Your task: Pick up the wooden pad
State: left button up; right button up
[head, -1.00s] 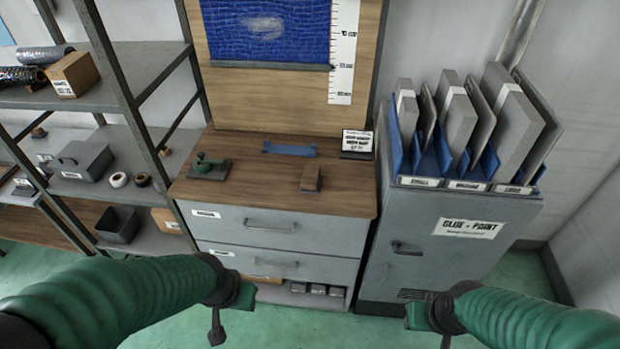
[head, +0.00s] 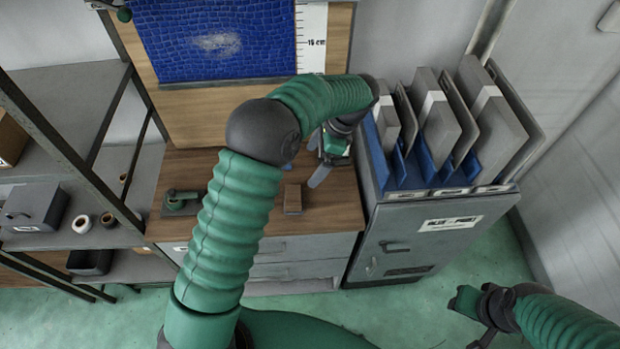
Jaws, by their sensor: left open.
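The wooden pad (head: 292,199), a small brown block, lies on the wooden top of the grey drawer cabinet, just right of my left forearm. My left gripper (head: 317,163) is over the cabinet top, to the right of and a little behind the pad in the picture. It is open and empty, pointing down, apart from the pad. My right gripper (head: 470,316) is low at the right, over the green floor and away from the cabinet; its jaws are not clear.
A green-handled tool (head: 180,203) sits at the left of the cabinet top. A blue tiled panel (head: 215,40) stands behind. A grey cabinet (head: 425,240) with upright slabs is at the right, close to my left gripper. Shelves (head: 60,120) stand at the left.

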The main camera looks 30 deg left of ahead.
pick_arm(q)
send_near(293, 194)
jog(key=x, duration=0.1)
jog(key=p+x, duration=0.1)
jog(key=x, duration=0.1)
jog(key=p+x, duration=0.1)
jog(key=x, duration=0.1)
jog(key=shift+w+d+f, duration=0.1)
jog(key=shift+w+f, duration=0.15)
jog(key=shift+f, duration=0.05)
jog(key=a+f+p, duration=0.1)
jog(key=f, duration=0.1)
jog(key=s+a+f, duration=0.1)
jog(key=shift+s+a+f+p, duration=0.2)
jog(key=shift+f+p, duration=0.2)
jog(key=shift+s+d+f, duration=0.1)
jog(key=shift+f, duration=0.2)
jog(key=shift+d, duration=0.6)
jog(key=shift+c, duration=3.2)
jog(key=shift+a, duration=0.4)
jog(key=c, duration=0.7)
pick_arm(e)
jog(key=r, duration=0.1)
jog(key=d+r, duration=0.1)
jog(key=s+r, duration=0.1)
jog(key=shift+d+r, duration=0.3)
jog(key=shift+r, duration=0.1)
